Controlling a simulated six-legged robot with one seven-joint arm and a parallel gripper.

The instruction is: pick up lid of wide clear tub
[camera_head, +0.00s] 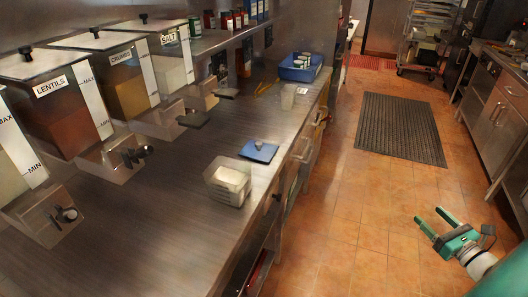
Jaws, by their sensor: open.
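A wide clear tub (227,186) with pale contents stands on the steel counter near its front edge. A flat blue lid (259,151) with a small grey knob lies on the counter just behind the tub, apart from it. My gripper (430,222) is green, open and empty. It is over the tiled floor at the lower right, well to the right of the counter, the tub and the lid.
The steel counter (150,215) runs along the left, with labelled dispensers such as the lentils one (60,110) at its back. A blue bin (300,68) and a clear cup (287,97) stand farther along. A dark mat (400,128) lies on the open floor.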

